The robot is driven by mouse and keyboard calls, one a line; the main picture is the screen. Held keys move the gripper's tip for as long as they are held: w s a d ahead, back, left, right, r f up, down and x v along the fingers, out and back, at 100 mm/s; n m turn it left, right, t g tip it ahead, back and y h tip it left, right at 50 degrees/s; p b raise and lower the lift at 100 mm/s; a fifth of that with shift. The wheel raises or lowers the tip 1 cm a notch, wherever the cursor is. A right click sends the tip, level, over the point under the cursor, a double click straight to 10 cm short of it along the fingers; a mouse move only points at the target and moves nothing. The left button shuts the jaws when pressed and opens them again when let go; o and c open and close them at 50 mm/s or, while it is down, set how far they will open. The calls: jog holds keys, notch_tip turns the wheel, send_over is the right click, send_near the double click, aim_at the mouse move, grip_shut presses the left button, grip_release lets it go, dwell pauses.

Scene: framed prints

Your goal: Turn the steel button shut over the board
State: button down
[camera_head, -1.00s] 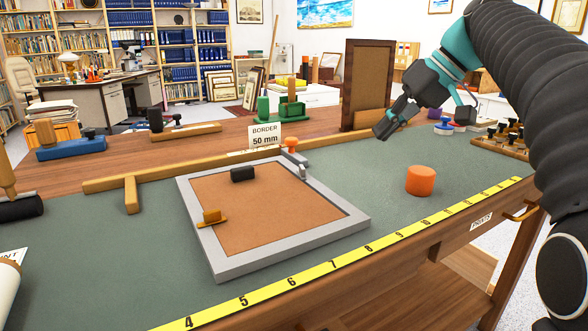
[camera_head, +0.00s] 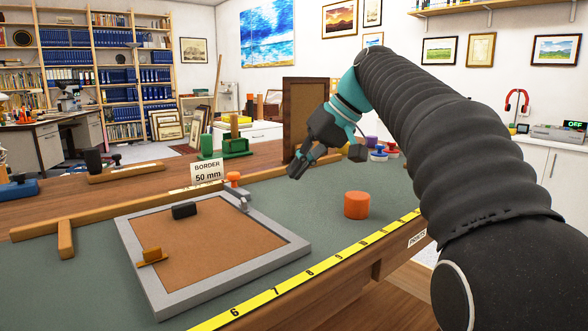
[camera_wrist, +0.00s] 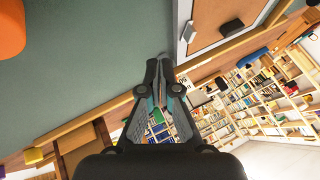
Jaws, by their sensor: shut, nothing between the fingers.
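A grey frame (camera_head: 290,247) lies flat on the green mat with a brown backing board (camera_head: 215,240) inside it. A small steel button (camera_head: 243,201) sits on the frame's far right rail; it seems to lie along the rail, but its exact angle is hard to tell. A brass-coloured button (camera_head: 151,256) is at the left rail, and a black block (camera_head: 184,210) lies at the board's far edge. My gripper (camera_head: 294,174) is shut and empty, above the mat to the right of the steel button and apart from it. In the wrist view, the fingertips (camera_wrist: 159,62) point towards the frame (camera_wrist: 186,28).
An orange cylinder (camera_head: 357,205) stands on the mat right of the frame. An orange knob (camera_head: 233,178) and a "BORDER 50 mm" sign (camera_head: 207,175) are behind the frame. A brown panel (camera_head: 301,108) stands upright behind my gripper. A yellow ruler (camera_head: 290,287) edges the table.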

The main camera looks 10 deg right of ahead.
aim_at(250, 208)
jog(key=b+x, duration=0.1)
jog(key=x, duration=0.5)
jog(key=shift+a+f, duration=0.2)
jog(key=shift+f, duration=0.15)
jog(key=a, duration=0.3)
jog(key=shift+s+f, duration=0.15)
jog(key=shift+s, duration=0.15)
jog(key=shift+s+a, duration=0.15)
jog(key=shift+a, duration=0.4)
jog(key=shift+d, duration=0.1)
